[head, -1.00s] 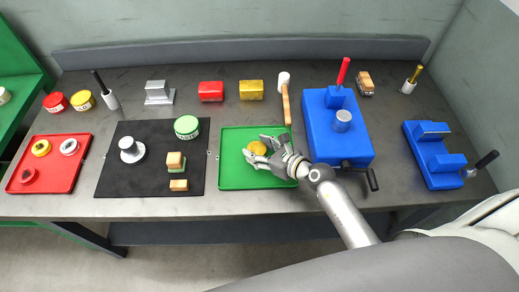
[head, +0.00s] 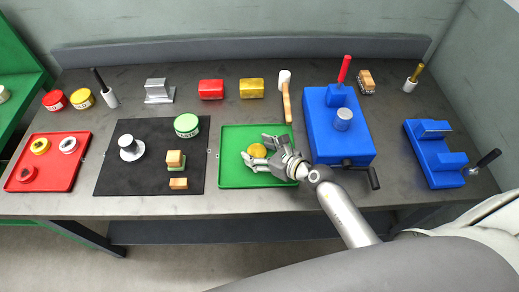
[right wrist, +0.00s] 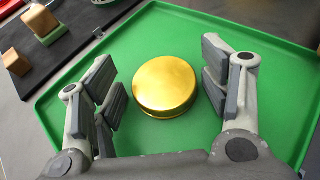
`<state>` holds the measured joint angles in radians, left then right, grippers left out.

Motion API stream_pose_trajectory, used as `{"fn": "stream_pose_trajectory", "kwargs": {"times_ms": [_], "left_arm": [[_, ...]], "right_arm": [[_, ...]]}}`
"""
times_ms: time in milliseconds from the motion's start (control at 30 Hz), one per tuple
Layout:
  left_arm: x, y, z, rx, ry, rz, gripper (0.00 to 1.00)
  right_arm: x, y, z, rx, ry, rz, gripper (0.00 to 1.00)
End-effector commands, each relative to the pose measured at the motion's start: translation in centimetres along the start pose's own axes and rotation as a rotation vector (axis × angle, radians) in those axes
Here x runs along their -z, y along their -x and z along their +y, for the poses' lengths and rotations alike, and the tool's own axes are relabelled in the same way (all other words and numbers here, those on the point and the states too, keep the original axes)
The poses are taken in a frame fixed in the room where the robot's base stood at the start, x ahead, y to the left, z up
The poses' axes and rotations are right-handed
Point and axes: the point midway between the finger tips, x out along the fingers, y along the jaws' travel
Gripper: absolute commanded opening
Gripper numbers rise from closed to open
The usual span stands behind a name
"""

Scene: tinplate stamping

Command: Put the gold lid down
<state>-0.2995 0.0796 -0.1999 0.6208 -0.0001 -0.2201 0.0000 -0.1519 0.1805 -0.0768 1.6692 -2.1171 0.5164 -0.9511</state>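The gold lid (head: 257,150) lies on the green tray (head: 236,178) in the middle of the workbench. The right wrist view shows the lid (right wrist: 165,86) flat on the tray (right wrist: 190,22), a round shiny disc with short sides. My right gripper (head: 262,148) is over the tray at the lid. Its fingers (right wrist: 166,88) stand on either side of the lid, with green tray showing between each finger and the lid, so it is open. My left gripper is in neither view.
A red tray (head: 76,176) lies farther left. Right of the green tray stands a blue press (head: 322,143). A mallet (head: 286,100) lies behind the tray.

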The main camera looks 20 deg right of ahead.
Motion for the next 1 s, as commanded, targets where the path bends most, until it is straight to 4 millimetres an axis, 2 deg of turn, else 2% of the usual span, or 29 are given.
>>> {"fn": "stream_pose_trajectory", "kwargs": {"times_ms": [300, 533, 1000], "left_arm": [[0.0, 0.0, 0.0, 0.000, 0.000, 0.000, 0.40], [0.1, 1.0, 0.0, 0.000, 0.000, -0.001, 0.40], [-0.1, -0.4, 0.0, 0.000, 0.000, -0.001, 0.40]], "right_arm": [[0.4, 0.1, -0.1, 0.002, -0.001, 0.007, 0.76], [-1.0, 0.9, -0.1, 0.002, -0.001, 0.006, 0.76], [-0.7, 9.3, 0.0, 0.001, 0.002, 0.005, 0.76]]}}
